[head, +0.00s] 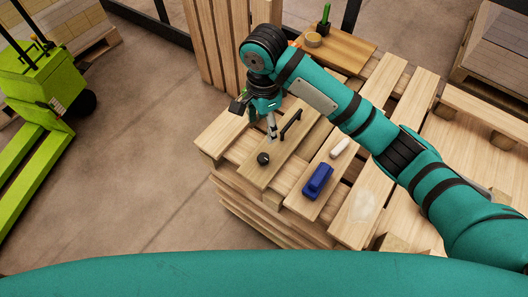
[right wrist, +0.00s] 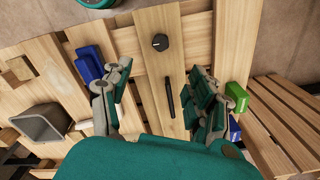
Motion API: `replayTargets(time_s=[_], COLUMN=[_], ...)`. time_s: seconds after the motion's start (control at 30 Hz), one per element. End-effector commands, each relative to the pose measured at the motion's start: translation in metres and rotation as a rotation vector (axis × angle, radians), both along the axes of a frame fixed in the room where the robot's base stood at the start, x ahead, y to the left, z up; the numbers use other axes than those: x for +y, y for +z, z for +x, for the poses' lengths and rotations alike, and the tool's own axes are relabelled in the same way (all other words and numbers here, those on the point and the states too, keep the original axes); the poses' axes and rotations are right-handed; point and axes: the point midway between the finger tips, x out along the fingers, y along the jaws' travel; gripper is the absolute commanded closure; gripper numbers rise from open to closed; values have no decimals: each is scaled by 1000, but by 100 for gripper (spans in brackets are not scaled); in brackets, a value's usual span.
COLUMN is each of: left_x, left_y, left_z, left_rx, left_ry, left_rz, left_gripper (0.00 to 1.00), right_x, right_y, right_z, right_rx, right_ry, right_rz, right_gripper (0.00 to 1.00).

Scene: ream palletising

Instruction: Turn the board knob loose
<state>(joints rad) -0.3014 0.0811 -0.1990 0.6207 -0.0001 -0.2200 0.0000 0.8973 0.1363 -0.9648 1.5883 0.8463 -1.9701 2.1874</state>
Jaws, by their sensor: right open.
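The board knob (head: 263,158) is a small round black knob on a light wooden board (head: 254,177) lying on the pallet stack. The right wrist view shows the knob (right wrist: 160,42) on the board, with a black bar handle (right wrist: 169,97) further down it. The handle (head: 291,125) also shows in the head view. My right gripper (head: 271,130) points down above the board, apart from the knob. My left gripper is in neither view.
A blue object (head: 318,181) and a small pale object (head: 339,147) lie on the pallet slats right of the board. A wooden tray (head: 350,48) stands behind. A green pallet truck (head: 40,95) stands at left. The floor between is clear.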

Motion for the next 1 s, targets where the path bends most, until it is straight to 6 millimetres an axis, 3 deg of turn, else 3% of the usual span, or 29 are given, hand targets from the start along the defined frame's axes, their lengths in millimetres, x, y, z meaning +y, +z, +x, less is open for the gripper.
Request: replayTargets(time_s=[0.4, 0.6, 0.8, 1.0], left_x=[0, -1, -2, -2], left_y=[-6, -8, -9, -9], left_z=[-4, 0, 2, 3], left_rx=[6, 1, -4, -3], left_ry=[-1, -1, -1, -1], left_rz=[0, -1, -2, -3], left_gripper=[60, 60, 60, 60], right_x=[-1, -1, 0, 0], right_y=[-93, -129, -148, -151], right_z=[-1, 0, 0, 0], right_rx=[2, 0, -1, -2], right_ry=[0, 0, 1, 1], right_rz=[-1, 0, 2, 2], right_gripper=[41, 41, 41, 41])
